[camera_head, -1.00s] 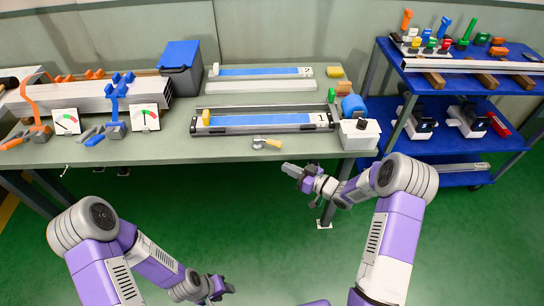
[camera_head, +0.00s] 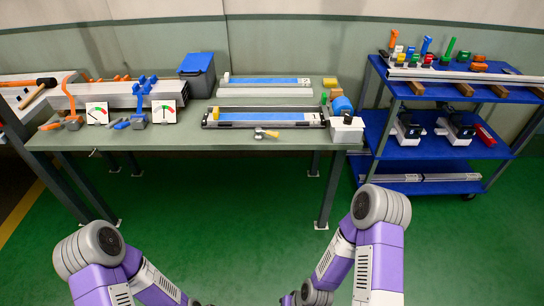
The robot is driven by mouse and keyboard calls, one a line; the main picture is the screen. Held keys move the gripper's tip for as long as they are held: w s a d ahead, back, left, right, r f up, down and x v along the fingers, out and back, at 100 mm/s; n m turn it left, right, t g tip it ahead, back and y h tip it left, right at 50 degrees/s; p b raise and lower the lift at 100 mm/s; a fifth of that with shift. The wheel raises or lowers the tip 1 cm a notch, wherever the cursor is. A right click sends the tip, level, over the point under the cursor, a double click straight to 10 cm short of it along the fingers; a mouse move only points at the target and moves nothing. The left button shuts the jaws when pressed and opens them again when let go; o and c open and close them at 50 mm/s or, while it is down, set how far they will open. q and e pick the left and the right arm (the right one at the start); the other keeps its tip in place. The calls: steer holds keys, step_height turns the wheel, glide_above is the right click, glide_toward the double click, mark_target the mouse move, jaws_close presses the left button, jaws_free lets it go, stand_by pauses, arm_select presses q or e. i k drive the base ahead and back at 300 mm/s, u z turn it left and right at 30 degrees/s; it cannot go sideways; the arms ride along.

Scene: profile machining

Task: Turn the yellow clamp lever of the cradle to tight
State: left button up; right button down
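The cradle (camera_head: 204,123), a long grey frame with a blue strip and a "1" label, lies along the front of the bench. A small upright yellow part (camera_head: 215,113) stands at its left end; whether it is the clamp lever and how it is turned I cannot tell. My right gripper (camera_head: 289,299) is partly cut off at the bottom edge, well away from the bench. My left gripper is below the picture; only its wrist shows.
A second cradle (camera_head: 267,92) lies behind, marked "2". A white box (camera_head: 346,131) stands at the bench's right end. Gauges, profiles and a blue-lidded bin (camera_head: 197,75) are on the left. A blue cart (camera_head: 455,91) stands right. Green floor (camera_head: 215,220) before the bench is open.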

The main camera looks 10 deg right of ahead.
mark_target(257, 135)
steer(key=z, duration=0.05)
steer(key=k, duration=0.7)
steer(key=u, duration=0.75)
steer(key=i, duration=1.6)
steer(key=z, duration=0.6)
